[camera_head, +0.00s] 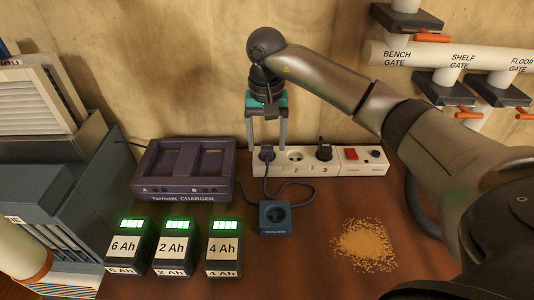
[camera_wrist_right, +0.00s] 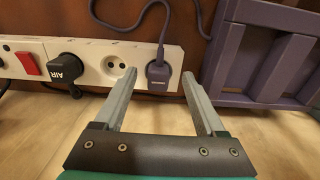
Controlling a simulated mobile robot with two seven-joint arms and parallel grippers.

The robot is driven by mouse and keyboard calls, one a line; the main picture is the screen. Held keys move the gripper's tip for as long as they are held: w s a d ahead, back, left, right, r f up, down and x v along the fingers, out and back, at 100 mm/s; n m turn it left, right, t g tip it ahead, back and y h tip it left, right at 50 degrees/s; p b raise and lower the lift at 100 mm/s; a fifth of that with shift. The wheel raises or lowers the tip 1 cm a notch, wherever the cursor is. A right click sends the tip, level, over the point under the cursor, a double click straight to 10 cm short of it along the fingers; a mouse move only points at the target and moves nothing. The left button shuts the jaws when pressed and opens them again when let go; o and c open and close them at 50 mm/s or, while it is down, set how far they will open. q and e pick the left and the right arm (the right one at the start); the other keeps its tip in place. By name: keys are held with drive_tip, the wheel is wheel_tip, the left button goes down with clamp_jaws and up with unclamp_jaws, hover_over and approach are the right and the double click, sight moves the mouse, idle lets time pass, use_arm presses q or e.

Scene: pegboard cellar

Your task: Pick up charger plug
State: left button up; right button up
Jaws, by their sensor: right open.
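The charger plug (camera_head: 266,153), dark blue-purple with a cord, sits in the leftmost socket of the white power strip (camera_head: 340,168). The charger plug also shows in the right wrist view (camera_wrist_right: 158,75). My right gripper (camera_head: 266,144) is open and points down at the charger plug from above. In the right wrist view the two fingertips (camera_wrist_right: 158,74) stand on either side of the plug, with gaps. I cannot tell how far down the fingers reach beside it. My left gripper is not in view.
Socket 2 (camera_head: 295,156) is empty; a black plug (camera_head: 324,150) fills socket 3. A purple charger (camera_head: 184,198) stands left. A blue holder (camera_head: 275,217), three batteries (camera_head: 175,247) and a pile of crumbs (camera_head: 363,245) are in front. Pipes with gates (camera_head: 440,55) are upper right.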

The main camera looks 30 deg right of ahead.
sight(267, 149)
drive_tip(key=shift+d+f, duration=0.1)
drive_tip(key=shift+f, duration=1.45)
drive_tip(key=shift+c, duration=0.3)
clamp_jaws()
